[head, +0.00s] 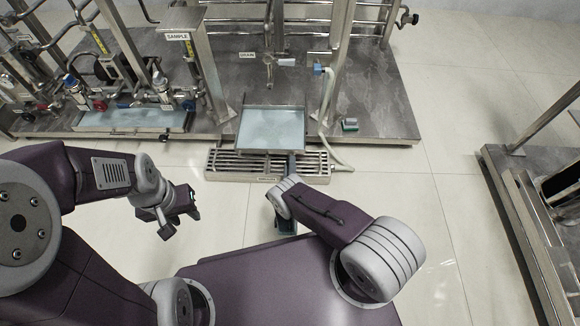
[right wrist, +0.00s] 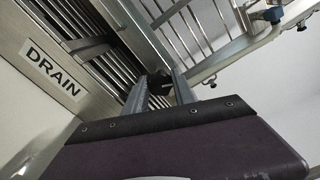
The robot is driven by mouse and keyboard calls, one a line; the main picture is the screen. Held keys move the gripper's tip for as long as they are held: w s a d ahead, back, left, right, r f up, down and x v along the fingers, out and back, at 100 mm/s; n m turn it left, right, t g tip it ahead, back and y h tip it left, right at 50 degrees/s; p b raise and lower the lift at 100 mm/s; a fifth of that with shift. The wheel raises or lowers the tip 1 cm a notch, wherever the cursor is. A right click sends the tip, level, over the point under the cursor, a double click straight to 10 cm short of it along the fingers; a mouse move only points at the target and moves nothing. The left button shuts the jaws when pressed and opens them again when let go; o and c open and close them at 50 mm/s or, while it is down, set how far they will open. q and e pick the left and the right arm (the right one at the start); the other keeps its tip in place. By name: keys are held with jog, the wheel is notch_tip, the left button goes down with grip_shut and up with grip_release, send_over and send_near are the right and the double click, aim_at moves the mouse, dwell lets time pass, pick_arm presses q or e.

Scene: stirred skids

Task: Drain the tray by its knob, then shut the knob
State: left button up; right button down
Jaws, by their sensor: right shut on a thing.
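The tray (head: 270,131) is a square metal pan at the front of the skid, with pale blue liquid across its floor. Its knob is hidden under the front edge in the head view; in the right wrist view the dark round knob (right wrist: 160,82) sits between the fingers. My right gripper (head: 291,164) is at the tray's front edge, and the right wrist view shows its fingers (right wrist: 158,90) shut on the knob. Whether liquid runs out below is hidden. My left gripper (head: 178,218) hangs empty over the floor, left of the tray, its fingers apart.
A slatted floor drain (head: 225,165) lies under the tray's front; its DRAIN label (right wrist: 53,70) shows in the right wrist view. A hose (head: 332,125) runs down right of the tray. Valves and a sample station (head: 130,118) stand left. Another metal skid (head: 510,190) is at right.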

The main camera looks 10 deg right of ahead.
jog(key=n+b, duration=0.1)
jog(key=n, duration=0.3)
jog(key=shift+f+n, duration=0.15)
jog(key=shift+n, duration=0.15)
jog(key=n+b, duration=0.1)
jog(key=n, duration=0.3)
jog(key=shift+n, duration=0.3)
jog(key=c, duration=1)
grip_release()
jog(key=shift+c, duration=0.2)
